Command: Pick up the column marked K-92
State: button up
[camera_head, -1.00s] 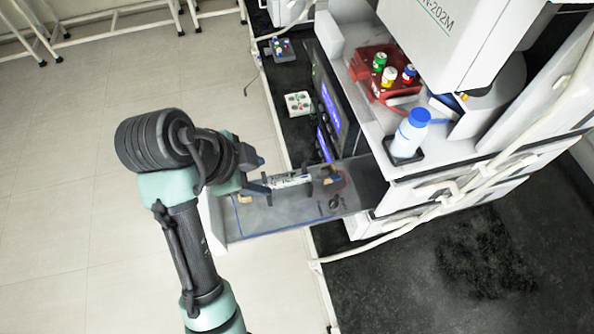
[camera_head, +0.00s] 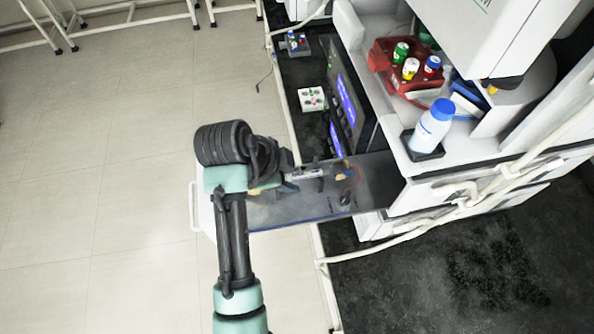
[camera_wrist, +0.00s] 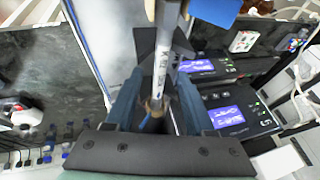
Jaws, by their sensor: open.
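A slim silver column (camera_head: 307,173) with a white label lies in holders over the dark pulled-out drawer tray (camera_head: 290,211). My gripper (camera_wrist: 157,103) is open, with one blue finger on each side of the column's near end. I cannot tell whether the fingers touch it. In the head view my gripper (camera_head: 284,184) is at the column's left end, partly hidden by my wrist. No other column is clearly seen.
The instrument with lit screens (camera_head: 345,103) stands just behind the tray. A blue-capped bottle (camera_head: 431,128) and a red rack (camera_head: 385,61) with small capped vials stand on the ledge at right. A small white box (camera_head: 311,99) lies behind.

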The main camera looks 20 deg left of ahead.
jog(key=shift+w+d+f, duration=0.1)
jog(key=shift+w+f, duration=0.05)
jog(key=shift+f, duration=0.15)
grip_shut()
jog(key=shift+r, duration=0.1)
dwell(1.1)
